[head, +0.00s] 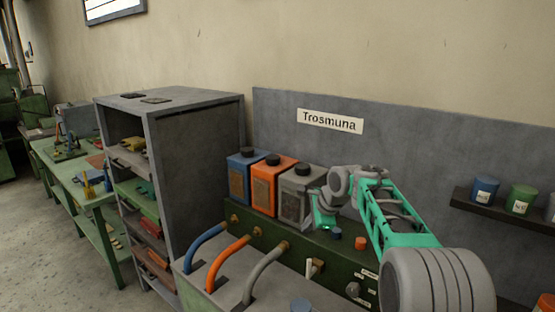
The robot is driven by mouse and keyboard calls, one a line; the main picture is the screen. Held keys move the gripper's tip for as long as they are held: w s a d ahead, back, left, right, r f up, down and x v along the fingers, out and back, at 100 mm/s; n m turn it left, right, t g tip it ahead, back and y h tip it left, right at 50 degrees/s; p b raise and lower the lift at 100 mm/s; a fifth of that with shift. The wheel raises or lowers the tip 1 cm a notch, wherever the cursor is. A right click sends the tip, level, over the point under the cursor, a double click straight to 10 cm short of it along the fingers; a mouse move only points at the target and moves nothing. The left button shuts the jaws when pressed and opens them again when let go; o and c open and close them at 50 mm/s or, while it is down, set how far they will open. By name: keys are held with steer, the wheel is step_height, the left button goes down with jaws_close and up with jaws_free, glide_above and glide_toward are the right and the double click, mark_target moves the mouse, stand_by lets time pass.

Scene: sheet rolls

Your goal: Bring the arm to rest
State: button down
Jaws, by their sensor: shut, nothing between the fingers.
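My arm reaches in from the lower right, with grey joints and a teal lattice link. It bends down at its far end to my gripper (325,226), which is small in the picture. My gripper is shut and empty. It hangs in front of the grey canister (293,197), above the green machine box (262,238). I cannot tell whether it touches anything. Part of the grey canister is hidden behind the wrist.
A blue canister (240,176) and an orange canister (262,188) stand left of the grey one. Blue, orange and grey hoses (262,270) curve from the box. A grey shelf cabinet (195,150) stands left. A wall shelf (500,211) with small pots is at right.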

steer(key=s+d+f+n+h+b, duration=0.1)
steer(key=s+n, duration=0.7)
steer(key=s, duration=0.9)
steer(key=s+d+f+n+h+b, duration=0.1)
steer(key=s+d+f+n, duration=0.3)
steer(key=s+n, duration=0.5)
steer(key=s+f+h, duration=0.1)
steer(key=s, duration=0.7)
steer(key=shift+s+d+g+b, duration=0.25)
steer(key=shift+s+g+b, duration=0.1)
steer(key=shift+s+g, duration=0.05)
steer(key=c, duration=2.2)
jaws_free()
